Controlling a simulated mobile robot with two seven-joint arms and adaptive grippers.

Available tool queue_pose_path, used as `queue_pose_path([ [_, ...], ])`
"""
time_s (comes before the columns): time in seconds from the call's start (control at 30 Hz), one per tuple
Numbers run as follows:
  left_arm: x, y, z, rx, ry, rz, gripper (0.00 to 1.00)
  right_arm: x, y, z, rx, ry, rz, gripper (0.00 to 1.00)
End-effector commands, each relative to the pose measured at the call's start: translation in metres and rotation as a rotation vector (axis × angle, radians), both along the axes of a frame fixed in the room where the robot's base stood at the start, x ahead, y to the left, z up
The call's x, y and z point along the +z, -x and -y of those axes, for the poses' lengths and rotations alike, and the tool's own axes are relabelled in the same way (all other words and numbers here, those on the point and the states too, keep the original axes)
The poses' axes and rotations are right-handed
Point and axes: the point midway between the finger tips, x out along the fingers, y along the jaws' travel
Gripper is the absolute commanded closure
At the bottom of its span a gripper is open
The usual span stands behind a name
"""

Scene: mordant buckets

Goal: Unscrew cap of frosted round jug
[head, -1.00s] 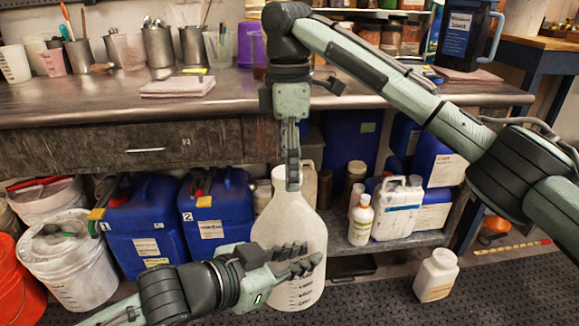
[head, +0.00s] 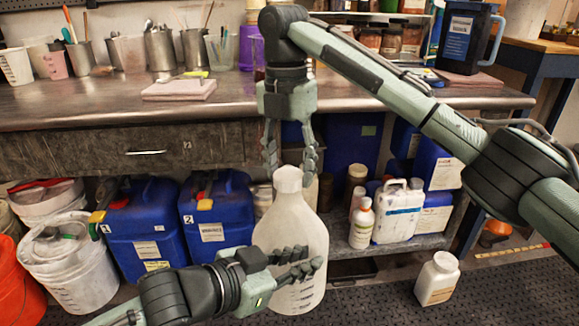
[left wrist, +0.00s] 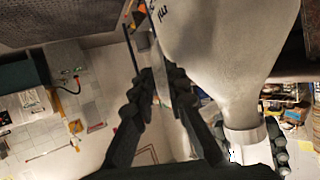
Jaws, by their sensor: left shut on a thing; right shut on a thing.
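The frosted round jug (head: 291,228) stands upright in front of the shelf, its pale cap (head: 288,178) on top. In the left wrist view the jug body (left wrist: 225,45) and cap (left wrist: 245,138) show at right. My left gripper (head: 300,265) is shut on the jug low on its body; its fingers (left wrist: 165,85) sit close together in the wrist view, and the exact part gripped is hard to see. My right gripper (head: 290,168) points down from above, a finger on each side of the cap, shut on it.
Blue jugs (head: 150,225) stand left of the frosted jug, and a white bucket (head: 68,262) farther left. White bottles (head: 398,210) stand on the lower shelf at right. A white jar (head: 437,277) stands on the floor mat. The bench edge (head: 120,115) is behind my right gripper.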

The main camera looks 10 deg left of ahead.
Motion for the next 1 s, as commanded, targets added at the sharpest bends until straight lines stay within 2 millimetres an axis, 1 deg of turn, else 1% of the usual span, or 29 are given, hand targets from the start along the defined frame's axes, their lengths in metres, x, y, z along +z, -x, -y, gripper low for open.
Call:
queue_pose_path([
  [0.27, 0.001, 0.001, 0.001, -0.003, 0.001, 0.003, 1.0, 0.004, -0.001, 0.0, -0.002, -0.001, 0.003, 0.86],
  [0.77, 0.001, 0.0, 0.0, -0.002, 0.0, 0.002, 1.0, 0.022, -0.001, -0.001, -0.001, -0.001, 0.003, 0.86],
  [1.0, 0.002, 0.0, 0.0, -0.001, 0.0, 0.005, 1.0, 0.022, 0.0, -0.001, -0.001, 0.0, -0.001, 0.86],
])
